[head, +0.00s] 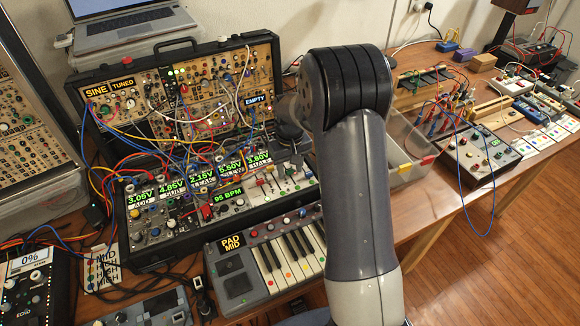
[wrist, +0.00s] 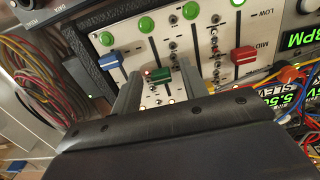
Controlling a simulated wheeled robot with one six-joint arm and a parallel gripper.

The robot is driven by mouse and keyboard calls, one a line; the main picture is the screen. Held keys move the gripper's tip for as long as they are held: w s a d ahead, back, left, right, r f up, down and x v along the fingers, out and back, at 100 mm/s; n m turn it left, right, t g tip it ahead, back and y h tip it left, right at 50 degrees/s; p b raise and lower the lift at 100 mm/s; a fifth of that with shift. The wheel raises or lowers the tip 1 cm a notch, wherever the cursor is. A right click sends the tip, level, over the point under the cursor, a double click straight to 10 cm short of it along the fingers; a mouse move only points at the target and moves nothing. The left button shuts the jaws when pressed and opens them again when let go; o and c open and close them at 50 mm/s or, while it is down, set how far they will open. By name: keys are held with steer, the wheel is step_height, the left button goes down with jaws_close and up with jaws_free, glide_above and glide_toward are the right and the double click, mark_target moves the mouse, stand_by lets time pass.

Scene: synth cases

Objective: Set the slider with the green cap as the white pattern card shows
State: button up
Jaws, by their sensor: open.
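In the wrist view, the green cap (wrist: 158,75) sits on a slider of a white panel. It is farther from the row of green buttons than the blue cap (wrist: 110,60), at about the same distance as the red cap (wrist: 243,55) near the MID mark. My gripper (wrist: 159,82) is open, one finger on each side of the green cap; I cannot tell whether they touch it. In the head view, my arm partly hides the slider panel (head: 289,185). The white pattern card (head: 103,268) lies at lower left with words MID, LOW, HIGH, HIGH in rows.
Patch cables (wrist: 40,75) hang near the panel at the left in the wrist view, and more crowd its right side. In the head view, a keyboard (head: 285,262) stands in front of the panel. A clear bin (head: 405,150) is to the right of my arm.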

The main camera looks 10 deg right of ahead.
steer(key=shift+s, duration=0.1)
steer(key=shift+c, duration=0.2)
jaws_close()
